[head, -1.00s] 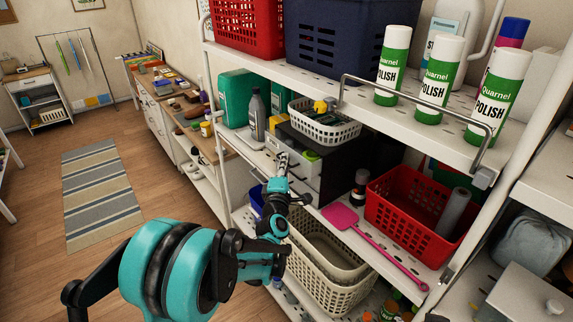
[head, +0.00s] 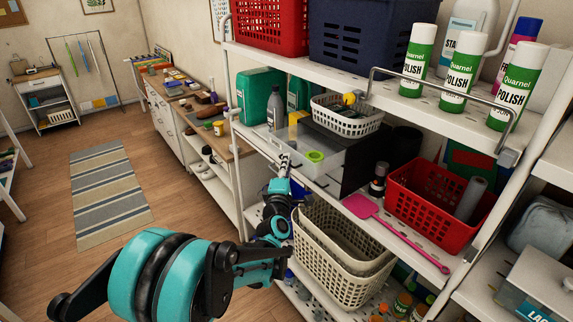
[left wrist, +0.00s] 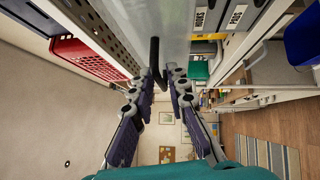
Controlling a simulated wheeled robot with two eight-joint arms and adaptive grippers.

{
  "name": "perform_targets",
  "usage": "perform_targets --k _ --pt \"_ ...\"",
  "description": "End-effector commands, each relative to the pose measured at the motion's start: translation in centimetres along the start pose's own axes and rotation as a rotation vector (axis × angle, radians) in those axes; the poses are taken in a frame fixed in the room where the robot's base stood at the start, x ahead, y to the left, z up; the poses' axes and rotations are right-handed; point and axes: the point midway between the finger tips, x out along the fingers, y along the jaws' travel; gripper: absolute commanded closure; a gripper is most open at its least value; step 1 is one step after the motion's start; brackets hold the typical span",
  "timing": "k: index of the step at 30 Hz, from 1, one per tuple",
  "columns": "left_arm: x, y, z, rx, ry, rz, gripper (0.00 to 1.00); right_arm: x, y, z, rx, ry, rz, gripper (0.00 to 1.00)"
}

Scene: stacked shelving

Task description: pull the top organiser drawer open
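The top organiser drawer (head: 328,165) is a pale, see-through tray pulled out of the dark organiser (head: 357,170) on the middle shelf. A yellow-green ring and a yellow item show inside it. My left gripper (head: 284,163) is at the drawer's front. In the left wrist view, the two purple-padded fingers of my left gripper (left wrist: 165,76) close in on both sides of the dark drawer handle (left wrist: 155,58). The pale drawer front (left wrist: 180,30) fills the space beyond. The exact finger contact is partly hidden. My right gripper is not in view.
A white basket (head: 350,117) stands on top of the organiser. Beige baskets (head: 335,250) stand below. The upper shelf holds polish cans (head: 460,75). Floor at left is open.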

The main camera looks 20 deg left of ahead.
Motion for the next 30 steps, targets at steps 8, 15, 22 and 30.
perform_targets --k 8,15,22,30 --pt "-3.8 0.0 0.0 -0.001 -0.001 0.0 0.85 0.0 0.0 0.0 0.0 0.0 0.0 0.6" --pt "-9.0 0.1 -0.1 -0.002 -0.001 0.001 0.85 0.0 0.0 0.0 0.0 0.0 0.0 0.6" --pt "-11.8 0.1 -0.1 -0.001 -0.001 0.001 0.85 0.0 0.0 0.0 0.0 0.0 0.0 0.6" --pt "-12.1 0.1 -0.1 -0.001 -0.001 0.001 0.85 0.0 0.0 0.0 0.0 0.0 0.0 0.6"
